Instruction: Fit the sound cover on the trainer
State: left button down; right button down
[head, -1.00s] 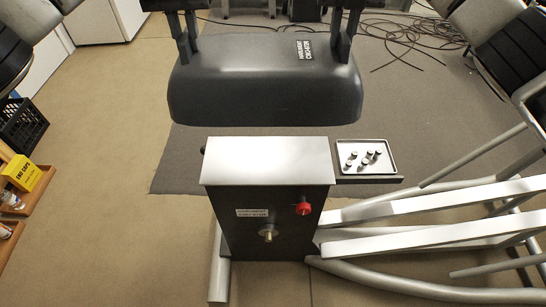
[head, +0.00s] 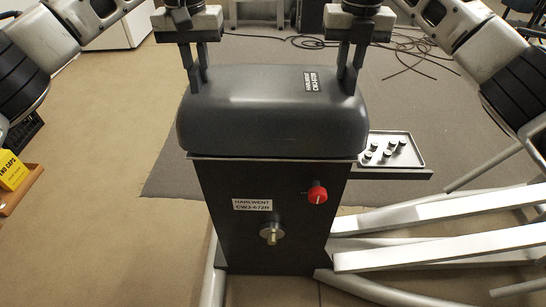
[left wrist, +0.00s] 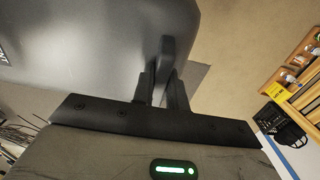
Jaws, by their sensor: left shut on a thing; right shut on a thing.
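The dark grey sound cover (head: 270,115) sits over the top of the trainer's dark housing (head: 225,190) in the head view. Its lower edge is at the housing's top, and I cannot tell whether it is fully seated. The housing has a label, a red knob (head: 317,192) and a brass fitting (head: 271,233) on its front. My left gripper (head: 196,82) is shut on the cover's left part, and my right gripper (head: 349,82) on its right part. In the left wrist view the fingers (left wrist: 163,90) close on a raised tab of the cover (left wrist: 110,50).
A small tray (head: 412,150) with several small dark caps stands on a shelf right of the housing. The trainer's pale rails (head: 440,212) run off to the right. A yellow box (head: 12,170) stands on a wooden rack at the left. Cables lie on the floor behind.

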aim_at(200, 83)
pick_arm(q)
jog(key=shift+a, duration=0.15)
pick_arm(e)
jog(key=shift+d+f, duration=0.1)
jog(key=shift+d, duration=0.05)
pick_arm(q)
jog(key=shift+f, duration=0.2)
pick_arm(e)
jog(key=shift+f, duration=0.1)
